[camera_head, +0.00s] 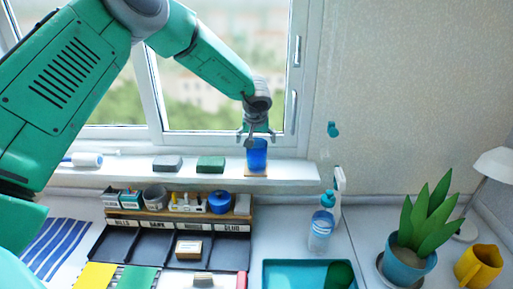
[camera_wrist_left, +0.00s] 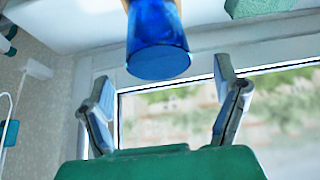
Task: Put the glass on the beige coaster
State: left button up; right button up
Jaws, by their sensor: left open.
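The blue glass (camera_head: 257,157) stands upright on the beige coaster (camera_head: 257,176) at the right part of the window sill. The coaster's front edge shows below the glass; the rest is hidden under it. My left gripper (camera_head: 256,136) is open at the top of the glass, its fingers spread to either side. In the left wrist view the glass (camera_wrist_left: 157,42) lies beyond the open fingertips (camera_wrist_left: 162,78), with clear gaps to both fingers and nothing held. My right gripper is not in view.
Below are an organizer (camera_head: 180,213) with small containers, a bottle (camera_head: 321,225), a teal tray (camera_head: 290,264), a potted plant (camera_head: 405,262) and a yellow mug (camera_head: 477,267).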

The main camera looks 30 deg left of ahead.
pick_arm(q)
jog(key=v, duration=0.6)
jog(key=s+d+f+m+y, duration=0.1)
jog(key=s+d+f+m, duration=0.1)
jog(key=s+f, duration=0.75)
jog(key=s+d+f+m, duration=0.3)
jog(key=s+f, duration=0.4)
jog(key=f, duration=0.5)
jog(key=s+d+f+m+g+h, duration=0.1)
jog(key=s+d+f+g+h, duration=0.1)
jog(key=s, duration=1.1)
jog(key=s+d+f+m+g+h, duration=0.1)
jog(key=s+d+f, duration=0.4)
jog(key=s, duration=0.9)
jog(key=shift+s+f+g+h, duration=0.2)
jog(key=shift+g+h, duration=0.4)
jog(key=shift+g, duration=0.1)
jog(key=shift+s+d, duration=0.1)
